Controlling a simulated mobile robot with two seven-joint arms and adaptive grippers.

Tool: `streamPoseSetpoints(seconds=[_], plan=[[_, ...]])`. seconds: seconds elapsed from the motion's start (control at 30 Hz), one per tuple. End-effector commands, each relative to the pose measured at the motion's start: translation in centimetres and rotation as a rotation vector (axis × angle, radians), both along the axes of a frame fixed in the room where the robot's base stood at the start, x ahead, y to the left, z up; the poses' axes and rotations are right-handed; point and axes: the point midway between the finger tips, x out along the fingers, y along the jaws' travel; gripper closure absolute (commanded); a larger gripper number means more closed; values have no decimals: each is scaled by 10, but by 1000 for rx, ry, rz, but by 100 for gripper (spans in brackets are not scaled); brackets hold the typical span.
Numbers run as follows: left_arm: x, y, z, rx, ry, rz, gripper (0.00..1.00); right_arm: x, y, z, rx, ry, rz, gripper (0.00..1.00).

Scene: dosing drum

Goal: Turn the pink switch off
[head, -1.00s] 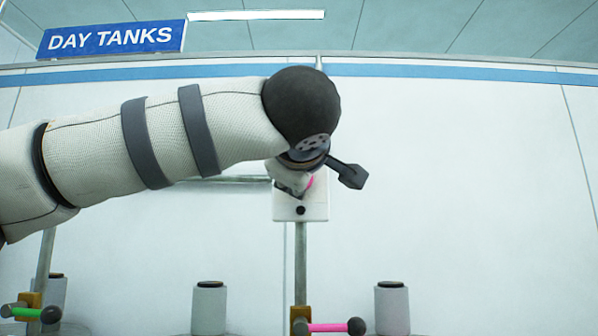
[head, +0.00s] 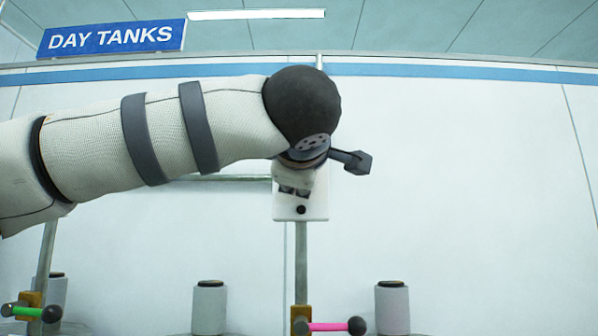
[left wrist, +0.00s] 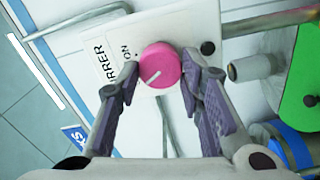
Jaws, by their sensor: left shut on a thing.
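The pink switch (left wrist: 164,62) is a round knob with a white line on its face. It sits on a white plate (left wrist: 209,22) with printed lettering, including "ON" beside the knob. In the left wrist view the knob's white line slants towards the lower left of the picture. My left gripper (left wrist: 160,74) has one finger on each side of the knob and is shut on it. In the head view my left gripper (head: 294,188) is in front of the white box (head: 312,211) on the post, and the knob is hidden. My right gripper is not in view.
Below the box is a pink lever (head: 328,327) with a dark ball end. A green lever (head: 28,312) is at the lower left. White canisters (head: 209,310) (head: 392,310) stand either side of the post (head: 301,262). The wall area at right is clear.

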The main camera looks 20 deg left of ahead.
Motion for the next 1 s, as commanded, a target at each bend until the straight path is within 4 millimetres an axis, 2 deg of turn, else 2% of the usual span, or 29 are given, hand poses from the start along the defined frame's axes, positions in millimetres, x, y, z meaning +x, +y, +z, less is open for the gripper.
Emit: streamPoseSetpoints(seconds=[0.03,0.1,0.13,0.43,0.73,0.83,1.0], plan=[[1,0,1,-1,-5,-2,63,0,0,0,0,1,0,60],[1,0,1,-1,-5,-2,48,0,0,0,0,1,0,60],[1,0,1,0,-4,-1,45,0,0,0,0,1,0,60],[-3,-1,1,1,-3,-2,45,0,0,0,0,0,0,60],[-58,-17,1,3,-5,-1,45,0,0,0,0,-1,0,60],[-68,-20,0,1,-3,-2,45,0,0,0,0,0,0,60],[-71,-21,0,0,-2,0,45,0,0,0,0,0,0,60]])
